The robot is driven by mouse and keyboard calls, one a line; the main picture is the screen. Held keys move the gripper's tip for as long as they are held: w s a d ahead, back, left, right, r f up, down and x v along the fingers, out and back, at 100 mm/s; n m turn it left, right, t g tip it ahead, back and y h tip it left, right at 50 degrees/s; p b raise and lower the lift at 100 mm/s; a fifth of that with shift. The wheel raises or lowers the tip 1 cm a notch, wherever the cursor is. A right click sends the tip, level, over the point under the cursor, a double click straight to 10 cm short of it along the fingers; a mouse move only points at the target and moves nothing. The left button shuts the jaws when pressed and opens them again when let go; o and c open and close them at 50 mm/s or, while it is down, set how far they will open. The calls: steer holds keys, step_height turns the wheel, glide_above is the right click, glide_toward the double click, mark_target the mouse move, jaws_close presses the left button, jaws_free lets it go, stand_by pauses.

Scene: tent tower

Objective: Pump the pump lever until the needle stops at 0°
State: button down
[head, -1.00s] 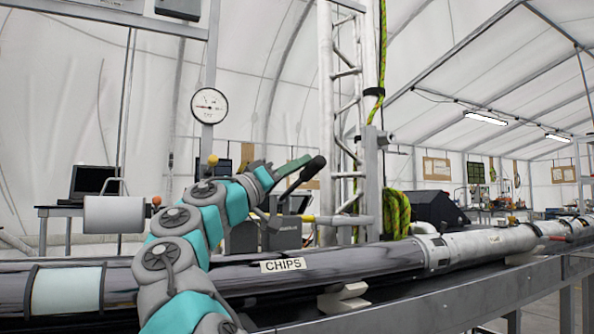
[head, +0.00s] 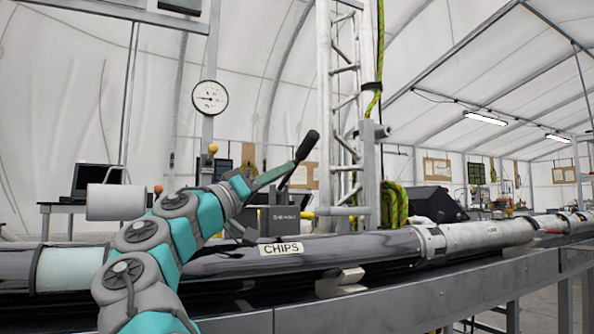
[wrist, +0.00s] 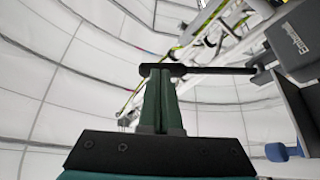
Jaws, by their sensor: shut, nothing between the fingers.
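The pump lever (head: 306,147) has a black grip and slants up to the right from the grey pump box (head: 279,220). My gripper (head: 291,166), with green fingers, is shut and empty, its tips at the lever just below the grip. In the wrist view, the shut fingers (wrist: 157,72) meet the black lever bar (wrist: 205,70), which crosses in front of the tips; whether they touch is unclear. The round white gauge (head: 210,97) hangs on a post at left. Its needle appears to point left, near horizontal; the scale is too small to read.
A long dark pipe labelled CHIPS (head: 282,248) runs across the front on a metal frame (head: 400,287). A white lattice tower (head: 346,100) stands behind the lever, with a yellow-green rope (head: 394,205). A blue knob (wrist: 283,152) sits beside the pump in the wrist view.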

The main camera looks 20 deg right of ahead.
steer(key=s+a+p, duration=0.1)
steer(key=s+a, duration=0.1)
steer(key=a, duration=0.7)
steer(key=shift+s+a, duration=0.15)
steer(key=shift+a, duration=0.2)
